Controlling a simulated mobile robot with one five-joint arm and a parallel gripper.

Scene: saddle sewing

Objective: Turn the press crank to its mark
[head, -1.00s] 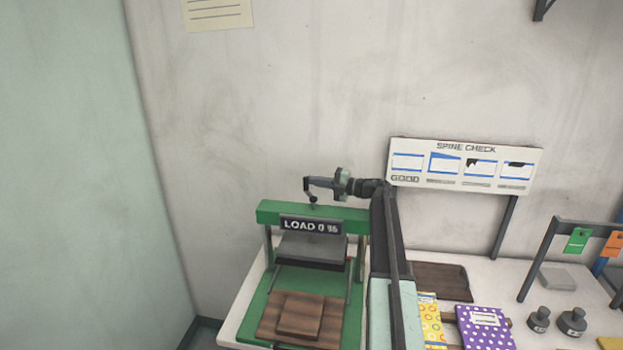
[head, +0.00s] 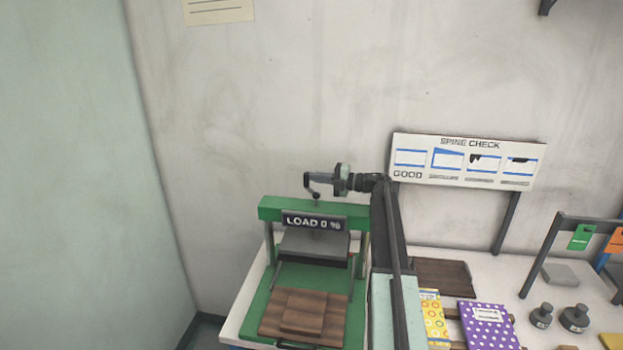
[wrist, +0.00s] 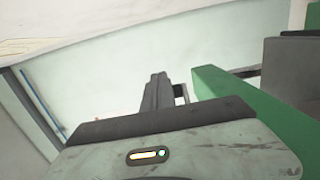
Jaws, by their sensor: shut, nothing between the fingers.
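The green press (head: 265,212) stands on a white bench at the lower middle of the head view. Its sign (head: 314,223) reads LOAD 0 %. The small dark crank (head: 316,197) sits on top of the green crossbeam. My gripper (head: 308,181) is shut and points left, right at the crank's upper end. I cannot tell whether it touches the crank. In the wrist view, the shut fingers (wrist: 158,92) stand left of the green crossbeam (wrist: 235,115). A small dark part shows beside them, possibly the crank. No crank mark can be made out.
A brown wooden block (head: 303,317) lies on the press bed below the grey plate (head: 312,245). To the right are a dark board (head: 443,278), yellow and purple notebooks (head: 487,325), dark weights (head: 574,318) and a SPINE CHECK board (head: 467,160). The wall is close behind.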

